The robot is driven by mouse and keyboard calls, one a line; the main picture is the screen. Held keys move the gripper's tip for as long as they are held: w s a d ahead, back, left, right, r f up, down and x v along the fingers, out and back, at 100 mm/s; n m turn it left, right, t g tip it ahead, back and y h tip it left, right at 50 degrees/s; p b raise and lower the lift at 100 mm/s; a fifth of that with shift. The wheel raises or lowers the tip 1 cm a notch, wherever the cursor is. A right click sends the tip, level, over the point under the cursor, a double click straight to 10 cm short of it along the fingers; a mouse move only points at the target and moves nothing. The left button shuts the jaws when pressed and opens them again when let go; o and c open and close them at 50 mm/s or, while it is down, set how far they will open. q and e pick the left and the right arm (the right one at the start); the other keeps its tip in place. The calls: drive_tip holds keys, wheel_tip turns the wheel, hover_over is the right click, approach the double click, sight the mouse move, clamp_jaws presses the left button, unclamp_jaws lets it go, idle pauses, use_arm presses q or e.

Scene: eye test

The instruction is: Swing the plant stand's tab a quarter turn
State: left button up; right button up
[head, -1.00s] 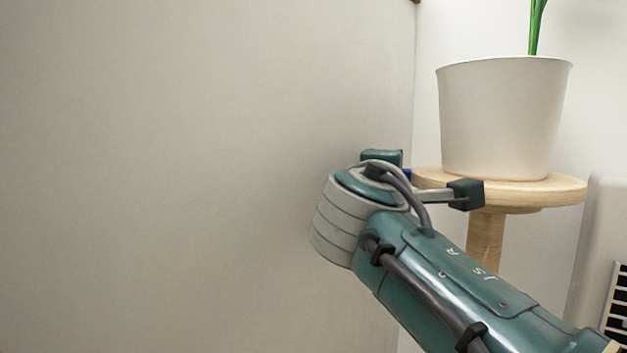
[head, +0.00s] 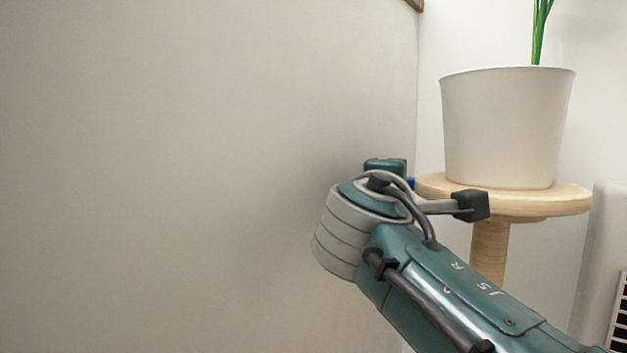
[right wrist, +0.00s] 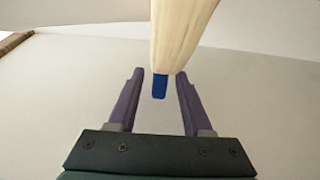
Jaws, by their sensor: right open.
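The plant stand (head: 565,199) is pale wood with a round top on one post, at the right of the head view. Its blue tab (head: 411,183) shows as a small patch at the top's left edge, partly hidden by my right arm. In the right wrist view the blue tab (right wrist: 159,88) sticks out below the wooden edge (right wrist: 180,40). My right gripper (right wrist: 160,73) is open, with one purple finger on each side of the tab. The right finger is close to the wood; whether it touches, I cannot tell. The fingers are hidden in the head view. My left gripper is not in view.
A white pot (head: 507,125) with a green plant (head: 540,30) stands on the stand's top. A plain wall (head: 180,180) fills the left, close to my right wrist. A pale rounded unit with a dark slotted grille (head: 603,240) stands at the right edge.

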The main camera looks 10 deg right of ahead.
drive_tip(key=p+v, duration=0.4)
drive_tip(key=v, duration=0.5)
drive_tip(key=shift+s+p, duration=0.35)
drive_tip(key=shift+a, duration=0.15)
drive_tip(key=shift+c, duration=0.2)
